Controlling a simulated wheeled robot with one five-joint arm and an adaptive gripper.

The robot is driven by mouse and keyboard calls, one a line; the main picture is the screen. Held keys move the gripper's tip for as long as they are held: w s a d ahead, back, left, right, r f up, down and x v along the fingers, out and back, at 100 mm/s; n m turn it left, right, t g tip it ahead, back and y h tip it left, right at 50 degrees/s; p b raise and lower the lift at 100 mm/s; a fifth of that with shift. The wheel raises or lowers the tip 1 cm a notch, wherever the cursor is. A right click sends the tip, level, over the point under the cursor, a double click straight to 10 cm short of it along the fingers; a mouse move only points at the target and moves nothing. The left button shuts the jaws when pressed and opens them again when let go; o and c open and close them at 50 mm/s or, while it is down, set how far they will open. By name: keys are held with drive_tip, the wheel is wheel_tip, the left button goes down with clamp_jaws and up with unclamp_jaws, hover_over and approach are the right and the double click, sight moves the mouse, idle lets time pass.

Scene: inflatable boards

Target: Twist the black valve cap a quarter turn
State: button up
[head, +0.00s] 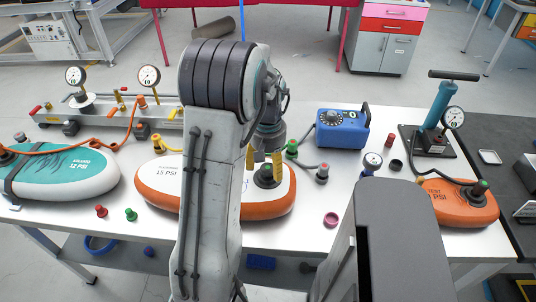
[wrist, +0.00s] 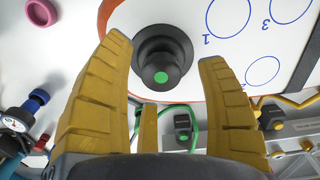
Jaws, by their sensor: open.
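The black valve cap (wrist: 162,58), with a green dot on top, sits on a round black base on the white and orange 15 PSI board (wrist: 225,45). In the head view the cap (head: 267,174) stands near the right end of that board (head: 160,180), partly behind my arm. My gripper (wrist: 165,50) is open, its yellow fingers on either side of the cap in the wrist view, with gaps on both sides. In the head view the yellow fingertips (head: 263,160) show just at the cap. Whether they reach down to its height I cannot tell.
A teal board (head: 75,175) lies at the left, and an orange TEST board (head: 455,203) with another dark valve at the right. A blue box (head: 342,128), a hand pump (head: 437,110) and a pink ring (head: 330,219) are nearby. Small red and green caps lie at the front left.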

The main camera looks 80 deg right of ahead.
drive_tip(key=shift+f, duration=1.1)
drive_tip(key=shift+o, duration=0.2)
drive_tip(key=c, duration=1.2)
drive_tip(key=shift+f, duration=0.1)
